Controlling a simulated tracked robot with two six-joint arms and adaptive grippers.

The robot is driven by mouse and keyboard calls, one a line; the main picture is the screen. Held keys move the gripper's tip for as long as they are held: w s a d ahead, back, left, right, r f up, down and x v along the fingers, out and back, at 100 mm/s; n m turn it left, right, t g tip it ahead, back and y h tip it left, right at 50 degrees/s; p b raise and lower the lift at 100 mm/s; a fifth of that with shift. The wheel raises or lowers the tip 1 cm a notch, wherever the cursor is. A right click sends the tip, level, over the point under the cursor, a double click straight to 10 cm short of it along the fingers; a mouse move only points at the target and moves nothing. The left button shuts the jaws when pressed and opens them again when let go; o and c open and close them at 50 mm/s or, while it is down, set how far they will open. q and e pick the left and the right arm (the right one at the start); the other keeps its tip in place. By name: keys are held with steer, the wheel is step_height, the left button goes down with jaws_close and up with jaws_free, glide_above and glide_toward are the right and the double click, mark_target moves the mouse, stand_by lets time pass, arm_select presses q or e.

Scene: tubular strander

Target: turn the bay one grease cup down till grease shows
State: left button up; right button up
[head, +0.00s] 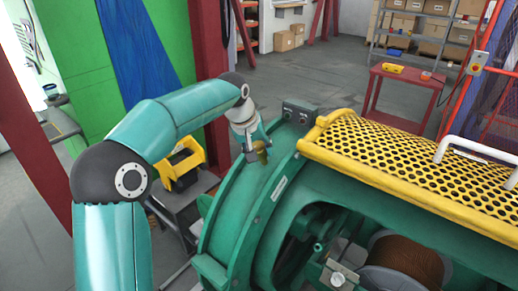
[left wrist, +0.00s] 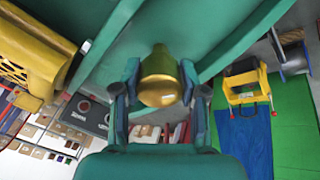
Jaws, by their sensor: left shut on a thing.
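The grease cup (head: 261,153) is a small brass-coloured cup on top of the green curved housing (head: 250,185) of the machine. My left gripper (head: 257,146) reaches it from above. In the left wrist view the brass cup (left wrist: 159,80) sits between the two fingers of my left gripper (left wrist: 160,88), which is shut on it. The cup's rounded end faces the camera, and its other end meets the green housing. I cannot make out any grease around it. My right gripper is not in view.
A yellow perforated guard (head: 400,155) covers the machine to the right of the cup. A grey control box (head: 299,113) stands just behind it. A red table (head: 405,95) stands farther back.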

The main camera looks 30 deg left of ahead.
arm_select(q)
steer(key=m, duration=0.6)
steer(key=shift+a+p, duration=0.1)
steer(key=shift+p, duration=0.3)
steer(key=m, duration=0.7)
steer(key=shift+p, duration=0.3)
steer(key=o, duration=1.1)
steer(key=shift+o, duration=0.2)
steer(key=v, duration=1.2)
steer(key=shift+a, duration=0.2)
steer(key=shift+w, duration=0.1)
